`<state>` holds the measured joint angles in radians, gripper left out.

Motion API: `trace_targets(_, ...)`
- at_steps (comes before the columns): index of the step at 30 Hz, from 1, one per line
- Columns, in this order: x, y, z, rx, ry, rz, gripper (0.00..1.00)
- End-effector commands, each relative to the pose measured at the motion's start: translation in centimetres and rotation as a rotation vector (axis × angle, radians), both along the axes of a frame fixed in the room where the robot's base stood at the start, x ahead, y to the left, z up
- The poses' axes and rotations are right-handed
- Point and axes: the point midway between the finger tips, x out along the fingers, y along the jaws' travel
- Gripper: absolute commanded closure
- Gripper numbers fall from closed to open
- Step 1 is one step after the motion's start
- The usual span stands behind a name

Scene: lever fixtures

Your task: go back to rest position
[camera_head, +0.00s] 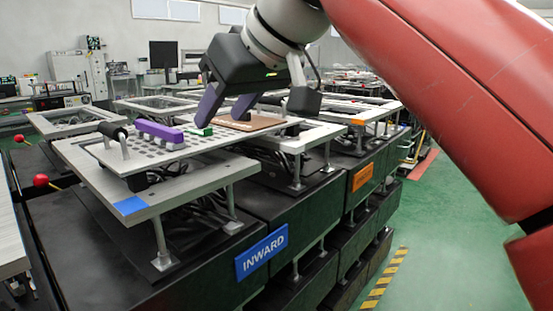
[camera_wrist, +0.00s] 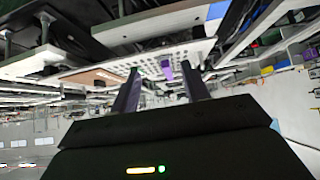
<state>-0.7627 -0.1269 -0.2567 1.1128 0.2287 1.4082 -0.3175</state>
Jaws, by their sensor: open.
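My gripper (camera_head: 222,107) is in the upper middle of the head view, with its two purple-grey fingers apart and nothing between them. It hangs above the perforated plate (camera_head: 126,152) on the nearest fixture. In the wrist view my gripper (camera_wrist: 162,85) also shows its two fingers spread. A purple block (camera_head: 160,132) lies on the plate to the left of the fingers, and a small purple piece (camera_wrist: 167,70) shows between the finger lines in the wrist view, beyond them. A green piece (camera_head: 203,132) sits near the fingertips; whether they touch it cannot be told.
The fixture carries a blue INWARD sign (camera_head: 261,252) on its dark base. A brown board (camera_head: 250,122) lies behind the green piece. More fixtures stand behind, one with an orange sign (camera_head: 362,177). Red-knobbed levers (camera_head: 40,180) stand at left. Green floor (camera_head: 450,260) is open at right.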

Motion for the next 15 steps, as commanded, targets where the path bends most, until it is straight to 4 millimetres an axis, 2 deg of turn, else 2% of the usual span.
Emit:
trace_targets(8,0.4,-2.5,-2.2,-0.001,0.033,-0.076,0.54)
trace_targets(15,0.5,-5.8,-5.6,-0.005,0.076,-0.182,0.54)
